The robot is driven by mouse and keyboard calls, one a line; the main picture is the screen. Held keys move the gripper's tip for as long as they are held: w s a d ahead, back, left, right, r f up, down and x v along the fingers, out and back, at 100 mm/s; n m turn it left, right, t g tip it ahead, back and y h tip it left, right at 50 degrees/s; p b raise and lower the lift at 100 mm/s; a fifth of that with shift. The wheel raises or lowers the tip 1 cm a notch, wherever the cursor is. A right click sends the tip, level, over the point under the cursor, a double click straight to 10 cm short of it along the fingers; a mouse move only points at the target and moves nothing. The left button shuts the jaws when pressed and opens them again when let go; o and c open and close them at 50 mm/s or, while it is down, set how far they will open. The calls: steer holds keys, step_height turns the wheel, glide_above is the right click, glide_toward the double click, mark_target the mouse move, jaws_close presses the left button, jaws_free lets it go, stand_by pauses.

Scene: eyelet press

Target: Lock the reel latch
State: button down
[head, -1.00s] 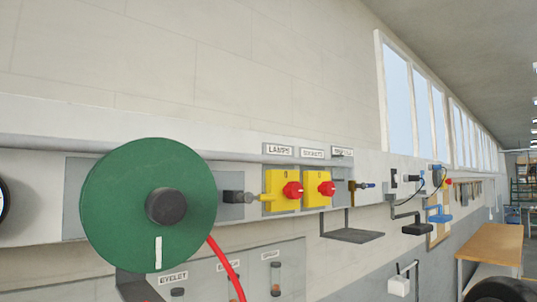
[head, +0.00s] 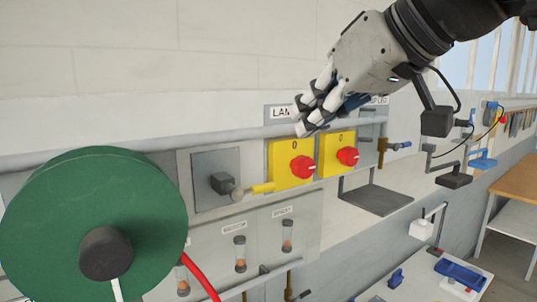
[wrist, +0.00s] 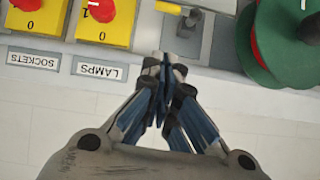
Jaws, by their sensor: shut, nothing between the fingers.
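The green reel (head: 60,225) with a dark hub (head: 105,253) is at the left in the head view; its edge shows top right in the wrist view (wrist: 262,45). Right of it, a grey plate (head: 205,165) bears a dark block (head: 222,183) with a round grey pivot and a lever with a yellow handle (head: 263,188), which looks like the latch. The handle points right, roughly level. It also shows in the wrist view (wrist: 168,7). My gripper (head: 307,118) is shut and empty, above and right of the handle, apart from it, in front of the LAMPS label.
Two yellow switch boxes with red knobs, lamps (head: 302,167) and sockets (head: 347,156), sit right of the handle, close below my gripper. A dark shelf (head: 376,199) juts out further right.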

glide_above(255, 190)
steer(key=d, duration=0.3)
step_height(255, 190, down, 6)
steer(key=f, duration=0.3)
steer(key=shift+w+a+f+p, duration=0.2)
steer(key=shift+a+f+p, duration=0.05)
steer(key=shift+f+p, duration=0.1)
